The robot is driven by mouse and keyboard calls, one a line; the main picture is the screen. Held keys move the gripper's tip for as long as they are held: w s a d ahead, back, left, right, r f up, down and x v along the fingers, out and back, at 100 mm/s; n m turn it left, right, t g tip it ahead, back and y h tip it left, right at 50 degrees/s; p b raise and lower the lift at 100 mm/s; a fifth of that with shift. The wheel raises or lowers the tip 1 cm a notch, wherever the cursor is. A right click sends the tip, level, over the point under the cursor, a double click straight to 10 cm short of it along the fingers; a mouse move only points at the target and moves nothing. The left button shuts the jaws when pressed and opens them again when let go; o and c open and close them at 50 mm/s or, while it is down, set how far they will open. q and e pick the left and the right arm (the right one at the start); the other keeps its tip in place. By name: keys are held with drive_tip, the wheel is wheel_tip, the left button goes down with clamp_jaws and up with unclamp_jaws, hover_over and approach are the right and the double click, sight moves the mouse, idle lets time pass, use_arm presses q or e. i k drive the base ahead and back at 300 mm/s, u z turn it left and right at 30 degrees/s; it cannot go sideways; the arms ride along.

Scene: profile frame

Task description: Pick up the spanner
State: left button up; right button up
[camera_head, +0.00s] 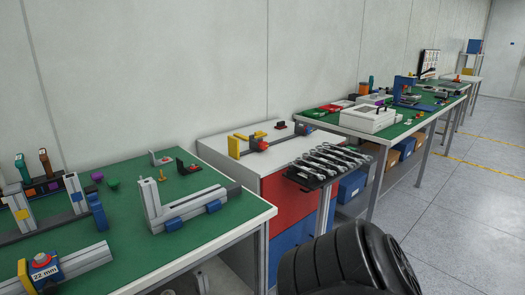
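Several silver spanners (335,157) lie side by side on a dark rack (305,180) fixed at the front right edge of a white-topped cabinet. They slant in a row, and I cannot tell one as the single spanner meant. A black ribbed part of my arm (345,262) shows at the bottom, below and in front of the rack. It does not touch the spanners in this view. Neither of my grippers is in view.
A green-topped table (130,240) with aluminium profiles (185,208) stands at the left. The cabinet has a red front (290,192). Another green workbench (410,122) with a white box (367,119) stands behind at the right. The grey floor (470,220) at the right is clear.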

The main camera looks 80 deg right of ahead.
sight(357, 161)
drive_tip(key=z, duration=3.05)
